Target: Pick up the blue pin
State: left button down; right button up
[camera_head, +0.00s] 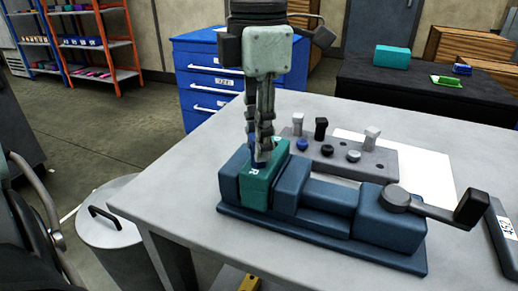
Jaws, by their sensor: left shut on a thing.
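My left gripper (263,152) points down over the blue vise (322,208) on the grey table. Its fingers are shut on a small blue pin (258,164), which shows just below the fingertips. The pin is at the top of a teal block (262,186) marked R, held in the vise jaws. The fingers hide most of the pin, so I cannot tell how deep it sits. Another blue round-headed piece (302,145) stands in the grey holder (378,166) behind the vise. My right gripper is not in view.
The holder also carries several black and grey pieces. The vise's crank handle (440,207) reaches out to the right. A white sheet (425,178) lies behind it. A blue drawer cabinet (205,75) and a black table (420,88) stand farther back. The table's left front is clear.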

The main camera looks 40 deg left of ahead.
pick_arm(q)
jog(key=shift+r, duration=0.1)
notch_tip(320, 180, up, 4)
jog(key=shift+f, duration=0.1)
jog(key=s+a+r, duration=0.7)
jog(key=s, duration=0.2)
jog(key=shift+s+b, duration=0.15)
jog(key=shift+b, duration=0.3)
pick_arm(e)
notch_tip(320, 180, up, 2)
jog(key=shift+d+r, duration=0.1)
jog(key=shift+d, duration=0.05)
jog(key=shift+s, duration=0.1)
